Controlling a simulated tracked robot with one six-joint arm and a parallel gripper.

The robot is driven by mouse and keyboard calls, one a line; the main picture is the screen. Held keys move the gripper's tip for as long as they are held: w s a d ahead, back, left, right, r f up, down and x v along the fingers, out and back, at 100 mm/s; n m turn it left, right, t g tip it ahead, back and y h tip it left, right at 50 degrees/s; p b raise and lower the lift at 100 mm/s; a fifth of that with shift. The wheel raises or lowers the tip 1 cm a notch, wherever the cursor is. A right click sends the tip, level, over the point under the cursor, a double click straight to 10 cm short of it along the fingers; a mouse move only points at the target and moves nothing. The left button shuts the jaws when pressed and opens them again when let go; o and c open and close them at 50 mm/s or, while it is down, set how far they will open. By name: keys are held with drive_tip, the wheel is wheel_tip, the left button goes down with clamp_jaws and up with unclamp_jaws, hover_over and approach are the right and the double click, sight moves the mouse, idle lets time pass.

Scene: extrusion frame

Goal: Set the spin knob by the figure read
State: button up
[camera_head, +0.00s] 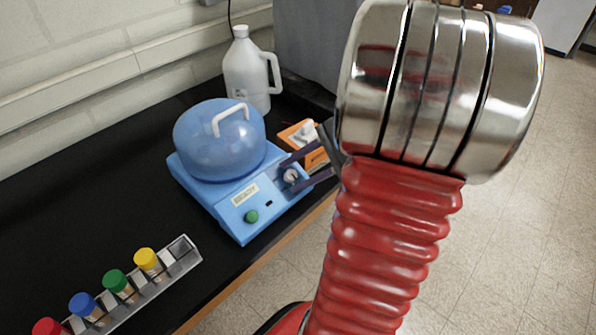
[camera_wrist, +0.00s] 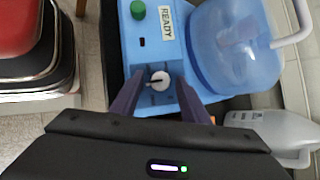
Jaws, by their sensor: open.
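The blue spinning machine (camera_head: 232,192) stands on the black bench with a translucent blue domed lid (camera_head: 215,145). Its pale round knob (camera_head: 291,175) is on the front panel, and it also shows in the wrist view (camera_wrist: 160,79) with a dark mark on its left side. My gripper (camera_head: 287,177) is open, one dark finger on each side of the knob. In the wrist view my gripper (camera_wrist: 157,84) straddles the knob with gaps visible. A label (camera_wrist: 167,23) reads READY. A green button (camera_wrist: 138,10) and a small dark slot (camera_wrist: 142,42) are nearby.
A rack (camera_head: 157,285) with several coloured-cap tubes lies at the front left of the bench. A white jug (camera_head: 247,70) stands behind the machine. The bench edge is close in front.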

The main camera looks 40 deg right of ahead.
drive_tip(key=v, duration=1.3)
drive_tip(key=shift+s+d+r, duration=0.2)
drive_tip(key=shift+d, duration=0.05)
idle(0.4)
drive_tip(key=w+a+n+g+h, duration=0.1)
drive_tip(key=w+a+n+h, duration=0.1)
drive_tip(key=a+n, duration=0.7)
drive_tip(key=w+a+f+n+h, duration=0.1)
drive_tip(key=a+n+h, duration=0.3)
drive_tip(key=a, duration=1.8)
drive_tip(key=shift+w+n+g+h, duration=0.4)
drive_tip(key=shift+w+n, duration=0.05)
drive_tip(key=shift+n, duration=2.45)
drive_tip(key=shift+f, duration=0.1)
